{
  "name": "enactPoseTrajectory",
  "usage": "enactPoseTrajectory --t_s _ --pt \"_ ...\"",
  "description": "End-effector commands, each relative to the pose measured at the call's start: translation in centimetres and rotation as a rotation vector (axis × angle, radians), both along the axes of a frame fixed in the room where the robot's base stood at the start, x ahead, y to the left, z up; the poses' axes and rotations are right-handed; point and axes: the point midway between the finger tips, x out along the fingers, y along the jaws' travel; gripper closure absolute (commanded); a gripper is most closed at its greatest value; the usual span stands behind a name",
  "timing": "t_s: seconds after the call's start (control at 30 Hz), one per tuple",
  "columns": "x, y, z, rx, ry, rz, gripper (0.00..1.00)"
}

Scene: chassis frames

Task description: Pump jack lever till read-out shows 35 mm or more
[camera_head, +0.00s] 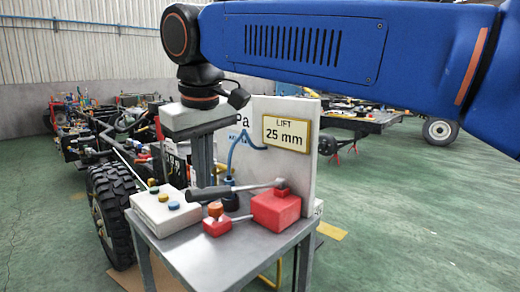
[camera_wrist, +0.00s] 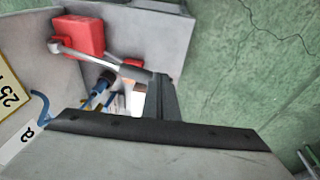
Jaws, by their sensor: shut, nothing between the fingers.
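The jack's pump unit is a red block (camera_head: 275,210) on the grey table. Its lever (camera_head: 235,189) runs left from the block, nearly level, and ends in a dark grip. The read-out (camera_head: 287,133) on the upright panel shows "LIFT 25 mm". My gripper (camera_head: 205,184) points down with shut, empty fingers at the grip end of the lever. In the wrist view, the lever (camera_wrist: 95,57) reaches from the red block (camera_wrist: 85,35) to the fingertips (camera_wrist: 160,78). Whether the fingers touch the grip or are just beside it, I cannot tell.
A pale box with coloured buttons (camera_head: 165,212) stands left on the table (camera_head: 205,262). A small red unit with an orange knob (camera_head: 216,222) sits in front of the lever. A blue cylinder with a hose (camera_head: 231,197) stands behind. A wheeled chassis (camera_head: 112,212) is at left.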

Motion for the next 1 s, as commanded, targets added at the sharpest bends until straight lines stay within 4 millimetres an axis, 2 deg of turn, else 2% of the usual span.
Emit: enactPoseTrajectory --t_s 0.17,0.6,0.8,1.0 --pt "1.4 -0.8 1.8 0.031 0.055 -0.02 1.0" --pt "5.3 -4.0 9.0 0.17 0.231 -0.014 1.0" --pt "5.9 -4.9 10.6 0.205 0.263 0.002 1.0" --pt "6.0 -5.1 11.0 0.214 0.269 0.007 1.0"
